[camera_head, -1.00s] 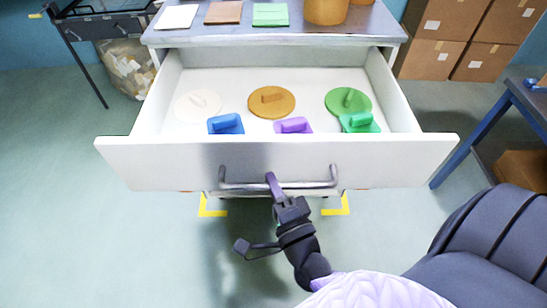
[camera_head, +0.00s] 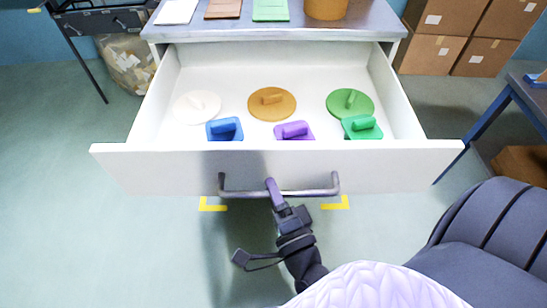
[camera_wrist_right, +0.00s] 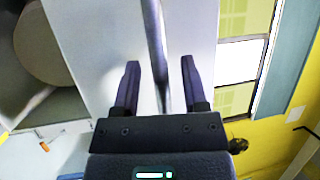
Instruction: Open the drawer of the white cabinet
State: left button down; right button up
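The white cabinet (camera_head: 382,50) has a grey top and its drawer (camera_head: 155,165) stands far out. The drawer's metal bar handle (camera_head: 235,193) runs along the front panel. My right gripper (camera_head: 273,188) is at the middle of the handle. In the right wrist view, the two dark fingers of my right gripper (camera_wrist_right: 159,82) stand apart on either side of the handle bar (camera_wrist_right: 158,45), with a visible gap on both sides. The gripper is open around the bar, not clamped on it. My left gripper is not in view.
Inside the drawer are white (camera_head: 197,107), orange (camera_head: 272,104) and green (camera_head: 350,104) round lids, plus blue (camera_head: 225,129), purple (camera_head: 294,131) and green (camera_head: 362,128) handled pieces. A blue-legged table (camera_head: 487,122) stands at right. The floor at left is clear.

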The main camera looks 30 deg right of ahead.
jog(key=v, duration=1)
jog(key=shift+d, duration=0.1)
